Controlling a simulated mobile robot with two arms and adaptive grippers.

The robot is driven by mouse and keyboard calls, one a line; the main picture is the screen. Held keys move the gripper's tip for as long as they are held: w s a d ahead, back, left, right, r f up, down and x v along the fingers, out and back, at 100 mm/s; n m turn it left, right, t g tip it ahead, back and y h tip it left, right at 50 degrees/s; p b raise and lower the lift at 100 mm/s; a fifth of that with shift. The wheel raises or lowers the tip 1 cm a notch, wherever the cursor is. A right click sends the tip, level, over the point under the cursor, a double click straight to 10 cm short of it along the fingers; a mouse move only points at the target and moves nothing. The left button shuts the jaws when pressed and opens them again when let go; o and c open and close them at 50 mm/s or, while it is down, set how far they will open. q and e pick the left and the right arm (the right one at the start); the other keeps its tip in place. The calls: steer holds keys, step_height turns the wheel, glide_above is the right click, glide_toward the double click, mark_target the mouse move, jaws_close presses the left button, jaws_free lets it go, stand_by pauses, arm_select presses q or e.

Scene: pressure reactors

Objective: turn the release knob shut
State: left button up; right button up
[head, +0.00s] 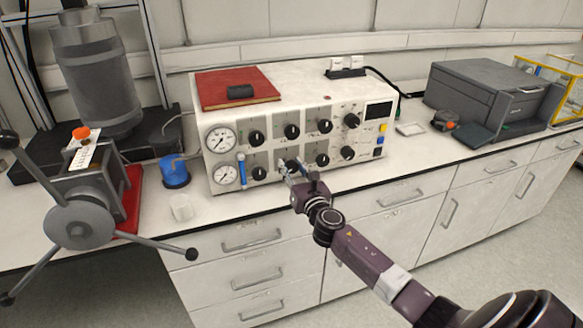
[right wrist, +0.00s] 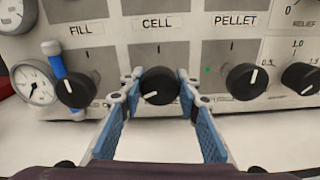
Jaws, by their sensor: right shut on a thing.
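The control box (head: 300,115) stands on the bench with two rows of black knobs. My right gripper (head: 288,168) is at the second knob from the left in the lower row. In the right wrist view its two blue-padded fingers are shut on the sides of that black knob (right wrist: 158,86). The knob's white mark points left and slightly down. The "CELL" label sits above it; I cannot read any release label on it. A "RELE" label (right wrist: 302,25) is cut off at the upper right. My left gripper is not in view.
Neighbouring knobs (right wrist: 76,91) and (right wrist: 245,81) flank the fingers, with a blue tube (right wrist: 58,65) and a gauge (right wrist: 34,84) at left. A blue container (head: 174,172) and a white cup (head: 181,207) stand left of the box. A printer (head: 490,95) stands at right.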

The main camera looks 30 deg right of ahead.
steer(key=m, duration=0.5)
steer(key=shift+b, duration=0.3)
steer(key=m, duration=1.7)
steer(key=shift+p, duration=0.4)
steer(key=o, duration=1.2)
steer(key=shift+s, duration=0.1)
